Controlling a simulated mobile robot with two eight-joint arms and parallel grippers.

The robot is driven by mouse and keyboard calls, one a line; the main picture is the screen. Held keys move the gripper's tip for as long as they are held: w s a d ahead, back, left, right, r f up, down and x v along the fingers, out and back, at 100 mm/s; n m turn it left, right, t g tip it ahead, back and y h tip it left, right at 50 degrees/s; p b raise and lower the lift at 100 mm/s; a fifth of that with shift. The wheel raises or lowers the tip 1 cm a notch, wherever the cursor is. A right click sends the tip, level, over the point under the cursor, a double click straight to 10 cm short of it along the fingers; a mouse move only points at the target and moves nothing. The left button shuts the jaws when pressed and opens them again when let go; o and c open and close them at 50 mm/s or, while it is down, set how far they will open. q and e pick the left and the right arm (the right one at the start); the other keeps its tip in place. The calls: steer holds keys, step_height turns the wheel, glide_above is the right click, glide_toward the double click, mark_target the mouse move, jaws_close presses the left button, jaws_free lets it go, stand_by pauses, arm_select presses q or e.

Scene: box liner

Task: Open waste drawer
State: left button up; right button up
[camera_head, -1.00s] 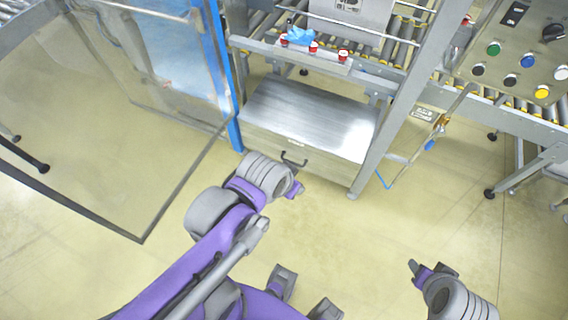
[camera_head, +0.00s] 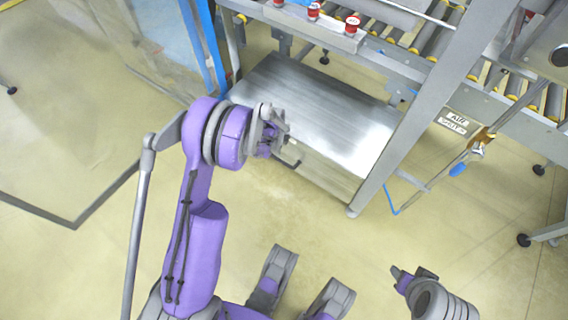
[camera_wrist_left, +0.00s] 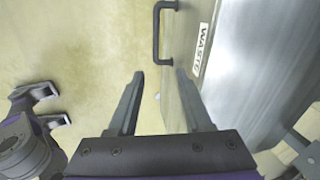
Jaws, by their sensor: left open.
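The waste drawer is the metal box (camera_head: 310,110) low under the conveyor; its front faces me and looks shut. In the left wrist view its front carries a "WASTE" label (camera_wrist_left: 202,50) and a black bar handle (camera_wrist_left: 157,32). My left gripper (camera_head: 280,140) is at the drawer front in the head view and hides most of the handle. In the left wrist view the fingers (camera_wrist_left: 155,85) are open and empty, with the handle just beyond the tips, apart from them. My right gripper (camera_head: 402,275) is far to the right, low over the floor, small in view.
A grey frame post (camera_head: 400,140) stands right of the drawer, with a blue hose (camera_head: 392,197) beside it. A blue post and clear guard door (camera_head: 90,110) are at left. Red buttons (camera_head: 352,22) sit above. The floor before the drawer is clear.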

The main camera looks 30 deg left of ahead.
arm_select(q)
steer(key=m+b, duration=0.1)
glide_toward(282, 161)
steer(key=shift+m, duration=0.3)
steer(key=b+x, duration=0.3)
steer(key=x, duration=0.5)
steer(key=shift+f, duration=0.1)
jaws_close()
stand_by(0.8)
